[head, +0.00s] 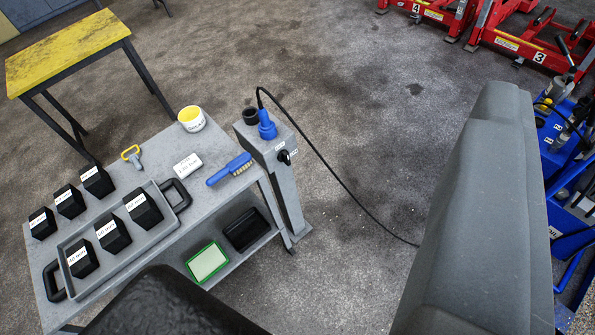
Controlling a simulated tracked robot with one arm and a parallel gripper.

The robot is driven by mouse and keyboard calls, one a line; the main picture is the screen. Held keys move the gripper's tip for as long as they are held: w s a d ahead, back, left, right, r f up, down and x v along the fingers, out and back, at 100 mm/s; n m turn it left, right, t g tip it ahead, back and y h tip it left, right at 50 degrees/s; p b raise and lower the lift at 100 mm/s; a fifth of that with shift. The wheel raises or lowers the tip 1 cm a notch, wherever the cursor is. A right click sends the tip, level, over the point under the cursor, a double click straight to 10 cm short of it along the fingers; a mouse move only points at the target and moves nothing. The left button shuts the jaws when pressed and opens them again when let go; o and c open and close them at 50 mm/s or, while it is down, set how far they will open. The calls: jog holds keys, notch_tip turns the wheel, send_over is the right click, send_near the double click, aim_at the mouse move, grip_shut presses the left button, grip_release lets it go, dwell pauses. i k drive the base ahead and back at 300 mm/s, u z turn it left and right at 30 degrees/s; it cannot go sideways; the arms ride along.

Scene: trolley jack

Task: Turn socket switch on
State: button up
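The socket post (283,188) is a grey pedestal standing on the floor just right of the workbench. A blue plug (266,126) stands upright in a socket on its top, with a black cable (335,178) running from it. The black rotary switch (285,157) sits on the post's sloping upper face, below and right of the plug. Small labels flank the switch, too small to read, so I cannot tell its setting. My gripper's fingers do not show; my large grey arm link fills the right middle, well apart from the post.
The grey workbench (215,150) carries a grey tray (75,290) of black blocks, a blue brush (229,169) and a yellow-white tub (191,119). A yellow table (68,50) stands upper left. Red jacks (495,30) and a blue rack (570,150) stand right. Floor beyond the post is clear except the cable.

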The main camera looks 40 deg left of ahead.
aim_at(284, 156)
jog(key=u, duration=0.2)
jog(key=i, duration=0.9)
jog(key=z, duration=0.1)
